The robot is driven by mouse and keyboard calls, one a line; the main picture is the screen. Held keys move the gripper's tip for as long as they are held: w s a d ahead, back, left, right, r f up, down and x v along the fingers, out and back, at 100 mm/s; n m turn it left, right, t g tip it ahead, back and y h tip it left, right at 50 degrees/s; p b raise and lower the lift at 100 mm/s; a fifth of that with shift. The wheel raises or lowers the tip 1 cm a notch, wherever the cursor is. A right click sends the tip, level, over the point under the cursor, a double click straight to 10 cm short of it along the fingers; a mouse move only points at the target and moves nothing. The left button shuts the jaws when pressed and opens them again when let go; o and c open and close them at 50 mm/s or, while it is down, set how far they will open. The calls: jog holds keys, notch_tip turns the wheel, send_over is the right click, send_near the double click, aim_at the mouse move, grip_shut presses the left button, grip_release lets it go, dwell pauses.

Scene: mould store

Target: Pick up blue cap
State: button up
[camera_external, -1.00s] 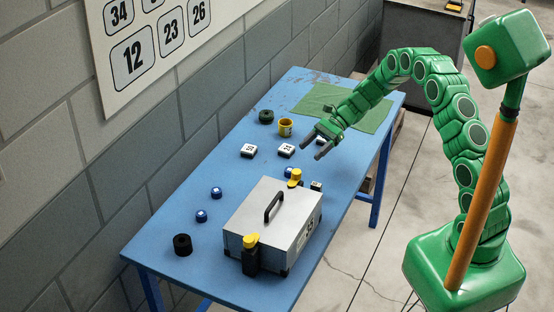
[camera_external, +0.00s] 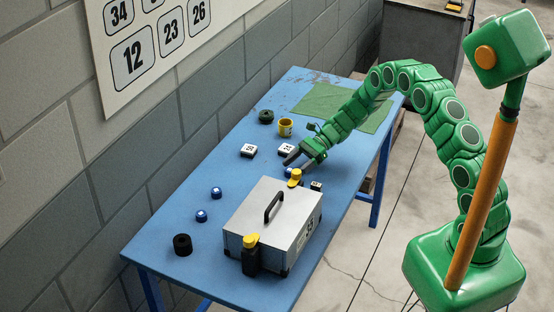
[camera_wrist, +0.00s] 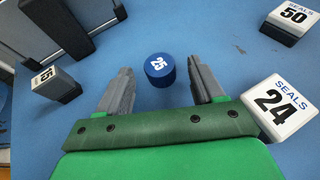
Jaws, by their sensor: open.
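A round blue cap (camera_wrist: 160,69) with a white "25" on top sits on the blue table in the wrist view. It lies between and just beyond the two grey fingertips of my gripper (camera_wrist: 160,78), with a gap on each side. In the external view my gripper (camera_external: 292,161) points down-left over the table, beside the black-and-yellow item (camera_external: 295,178); the cap near it is largely hidden there. Two more blue caps, one (camera_external: 216,193) and another (camera_external: 201,215), stand apart on the left of the table. My gripper is open and empty.
White-topped SEALS boxes, "24" (camera_wrist: 275,105) and "50" (camera_wrist: 291,19), stand to the right in the wrist view; a smaller box (camera_wrist: 57,84) is at left. A grey case (camera_external: 262,225) stands near the front. A yellow cup (camera_external: 285,128) and green cloth (camera_external: 345,107) lie farther back.

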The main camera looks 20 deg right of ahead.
jog(key=shift+s+a+f, duration=0.2)
jog(key=shift+a+f, duration=0.1)
jog(key=shift+a, duration=0.35)
jog(key=c, duration=1.1)
jog(key=shift+r, duration=0.1)
